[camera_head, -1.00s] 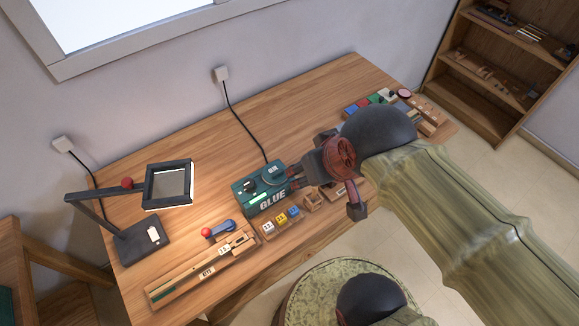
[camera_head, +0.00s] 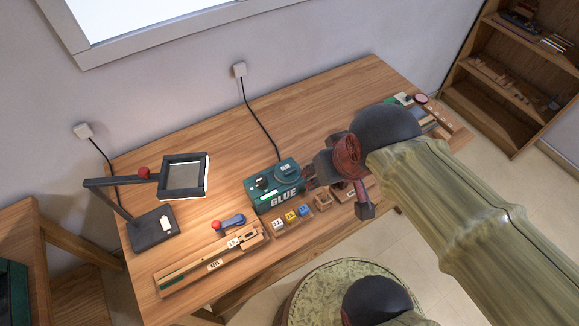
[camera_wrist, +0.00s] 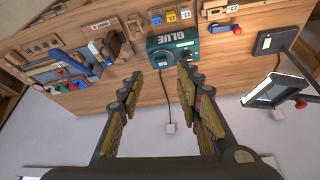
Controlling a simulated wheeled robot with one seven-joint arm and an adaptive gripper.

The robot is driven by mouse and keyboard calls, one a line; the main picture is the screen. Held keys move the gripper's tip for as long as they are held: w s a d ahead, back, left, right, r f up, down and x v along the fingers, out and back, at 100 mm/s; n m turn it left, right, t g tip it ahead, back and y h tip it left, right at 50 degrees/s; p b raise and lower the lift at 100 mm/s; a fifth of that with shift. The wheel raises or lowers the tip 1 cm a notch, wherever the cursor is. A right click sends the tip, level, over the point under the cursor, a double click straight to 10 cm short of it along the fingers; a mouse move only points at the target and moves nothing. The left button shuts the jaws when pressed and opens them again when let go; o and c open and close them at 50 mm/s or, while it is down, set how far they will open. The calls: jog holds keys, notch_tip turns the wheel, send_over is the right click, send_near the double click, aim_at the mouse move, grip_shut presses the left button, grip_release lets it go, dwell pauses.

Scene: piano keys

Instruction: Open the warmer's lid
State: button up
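The warmer (camera_head: 275,196) is a green box marked GLUE on the desk, with a round dark green lid (camera_head: 286,172) on its right half and a dark knob (camera_head: 261,184) on its left. The lid looks shut. The lid (camera_wrist: 161,59) shows between the fingertips in that view, farther off.
A magnifier lamp (camera_head: 184,177) stands at the left. Numbered blocks (camera_head: 290,215) and a wooden rail (camera_head: 209,261) lie along the front edge. A cord (camera_head: 258,125) runs from the wall behind the warmer. The desk (camera_head: 320,110) behind the warmer is clear.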

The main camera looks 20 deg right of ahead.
jog(key=w+f+g+p, duration=0.2)
jog(key=w+f, duration=0.1)
jog(key=w+f+m+g+p, duration=0.1)
jog(key=w+f+g+p, duration=0.1)
jog(key=w+f, duration=0.2)
jog(key=shift+w+m, duration=0.1)
jog(key=shift+m, duration=0.2)
jog(key=shift+c, duration=0.5)
jog(key=m+g+p, duration=0.1)
jog(key=m+p, duration=0.1)
jog(key=m, duration=1)
send_over(290, 170)
jog(key=f, duration=1.2)
jog(key=shift+s, duration=0.2)
jog(key=shift+w+r+m, duration=0.1)
jog(key=shift+m, duration=0.8)
jog(key=shift+f, duration=0.4)
notch_tip(290, 170, down, 7)
jog(key=shift+b, duration=0.55)
jog(key=shift+c, duration=1.1)
